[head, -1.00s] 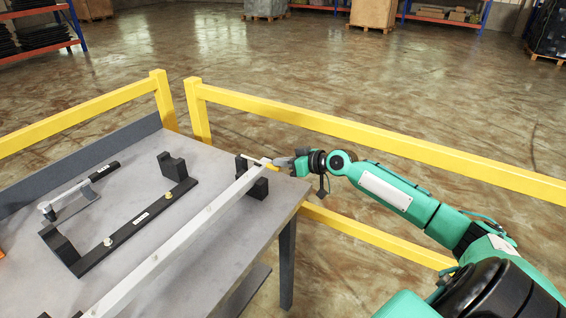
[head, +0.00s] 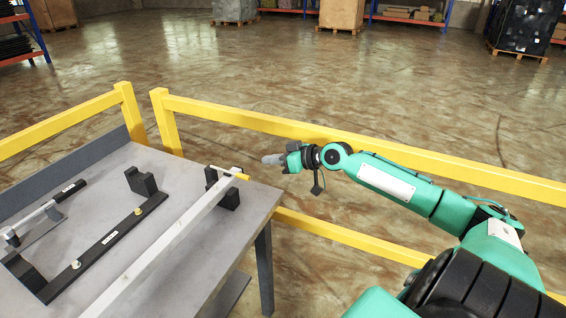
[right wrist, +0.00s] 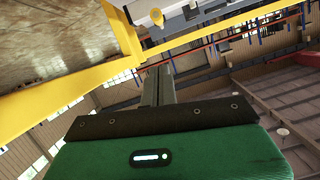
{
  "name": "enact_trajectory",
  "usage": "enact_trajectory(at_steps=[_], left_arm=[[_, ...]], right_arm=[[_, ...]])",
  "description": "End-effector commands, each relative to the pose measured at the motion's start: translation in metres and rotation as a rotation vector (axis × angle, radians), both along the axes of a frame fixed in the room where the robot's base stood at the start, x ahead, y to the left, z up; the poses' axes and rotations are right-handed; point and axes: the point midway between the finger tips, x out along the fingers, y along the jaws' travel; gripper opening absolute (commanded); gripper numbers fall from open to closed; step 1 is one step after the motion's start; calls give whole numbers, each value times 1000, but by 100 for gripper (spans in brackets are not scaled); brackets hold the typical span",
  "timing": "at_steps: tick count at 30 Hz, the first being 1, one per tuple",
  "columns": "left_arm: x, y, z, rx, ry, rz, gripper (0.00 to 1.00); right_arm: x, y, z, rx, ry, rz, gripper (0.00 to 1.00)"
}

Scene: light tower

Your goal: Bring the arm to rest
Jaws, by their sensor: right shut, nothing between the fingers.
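My right arm comes in from the right in the head view. Its gripper (head: 272,159) is shut and empty, off the right end of the table and apart from the long light bar (head: 165,245). In the right wrist view the closed fingers (right wrist: 158,85) show with nothing between them. The bar lies on the table with its far end, which has a yellow tip (head: 236,175), resting at a black holder (head: 228,196). My left gripper is not in view.
The grey table (head: 190,165) also bears a black bracket (head: 110,236) and a tool-like piece (head: 40,215) at the left. Yellow rails (head: 400,155) run behind the table and behind my right arm. Open floor lies beyond the rails.

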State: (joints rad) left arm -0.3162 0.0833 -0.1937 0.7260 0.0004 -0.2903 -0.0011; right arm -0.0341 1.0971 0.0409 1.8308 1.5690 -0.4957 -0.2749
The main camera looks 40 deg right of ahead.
Motion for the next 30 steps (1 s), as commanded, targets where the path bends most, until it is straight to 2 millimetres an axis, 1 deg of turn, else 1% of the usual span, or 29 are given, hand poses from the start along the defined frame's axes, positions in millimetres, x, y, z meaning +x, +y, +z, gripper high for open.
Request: enact_trajectory(at_steps=[3, 10, 15, 24, 26, 28, 29, 30], left_arm=[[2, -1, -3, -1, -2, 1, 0], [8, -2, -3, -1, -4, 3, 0], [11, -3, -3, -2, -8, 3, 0], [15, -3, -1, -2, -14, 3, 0], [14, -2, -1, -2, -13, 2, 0], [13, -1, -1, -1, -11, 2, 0], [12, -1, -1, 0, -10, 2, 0], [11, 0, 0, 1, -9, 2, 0]], right_arm=[[-11, -4, 1, -2, 2, 2, 0], [-25, -11, 5, 0, 2, 1, 0], [-29, -13, 8, -1, 0, 1, 0], [-30, -14, 8, -1, 0, -1, 0], [-30, -18, 2, 0, 6, -12, 0], [-28, -29, -14, -3, 19, -44, 0], [-28, -37, -25, -4, 28, -66, 0], [-28, -48, -44, -6, 44, -100, 0]])
